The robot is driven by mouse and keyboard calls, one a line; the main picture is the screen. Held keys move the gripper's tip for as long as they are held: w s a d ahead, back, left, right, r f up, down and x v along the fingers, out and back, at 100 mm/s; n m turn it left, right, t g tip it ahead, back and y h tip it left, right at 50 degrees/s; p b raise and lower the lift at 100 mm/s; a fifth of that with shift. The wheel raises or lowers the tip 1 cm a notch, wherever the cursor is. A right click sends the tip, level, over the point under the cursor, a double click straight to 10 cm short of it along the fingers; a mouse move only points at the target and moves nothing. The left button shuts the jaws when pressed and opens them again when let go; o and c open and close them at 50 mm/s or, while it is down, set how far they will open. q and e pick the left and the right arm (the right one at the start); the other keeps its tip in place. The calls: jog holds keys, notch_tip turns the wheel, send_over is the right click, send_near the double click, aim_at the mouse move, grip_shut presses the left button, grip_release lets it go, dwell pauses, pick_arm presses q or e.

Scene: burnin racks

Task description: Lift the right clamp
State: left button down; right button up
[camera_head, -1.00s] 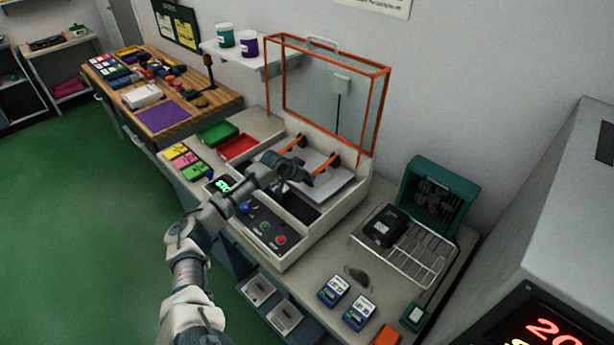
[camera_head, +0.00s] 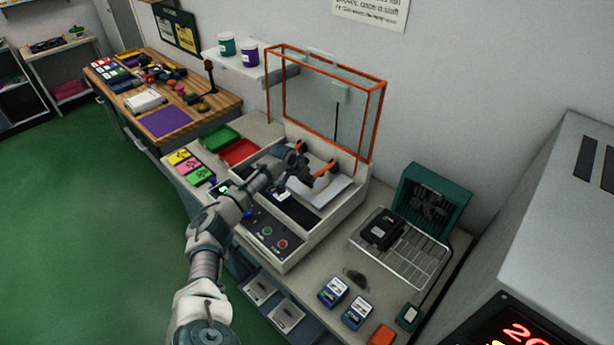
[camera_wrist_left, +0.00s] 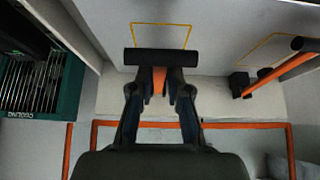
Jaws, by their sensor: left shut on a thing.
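The right clamp is an orange lever (camera_head: 325,169) with a black pivot at the back of the grey fixture (camera_head: 352,200). In the left wrist view its orange arm (camera_wrist_left: 158,82) stands between my fingers, below a black crossbar. My left gripper (camera_head: 299,162) is shut on this clamp; its fingers (camera_wrist_left: 160,88) close on both sides of it. The left clamp (camera_head: 297,146) is partly hidden behind my gripper in the head view. It shows free at the right of the left wrist view (camera_wrist_left: 284,71). My right gripper is not in view.
An orange-framed clear cover (camera_head: 328,98) stands open behind the fixture. A teal cooling box (camera_head: 436,196) and a wire rack (camera_head: 418,262) with a black block (camera_head: 382,229) are to the right. Red (camera_head: 239,152) and green (camera_head: 220,138) trays lie left.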

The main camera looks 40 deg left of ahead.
pick_arm(q)
jog(key=r+g+p, duration=0.1)
jog(key=r+p, duration=0.2)
jog(key=shift+w+r+g+p, duration=0.1)
jog(key=shift+w+g+p, duration=0.2)
jog(key=shift+w+g, duration=0.1)
jog(key=shift+w+r+p, duration=0.15)
jog(key=shift+r+p, duration=0.1)
jog(key=shift+p, duration=0.1)
jog(key=shift+w+r+p, duration=0.25)
jog(key=shift+w+r, duration=0.2)
jog(key=shift+r, duration=0.2)
jog(key=shift+w+r+p, duration=0.2)
jog(key=shift+w+r, duration=0.2)
jog(key=shift+r, duration=0.25)
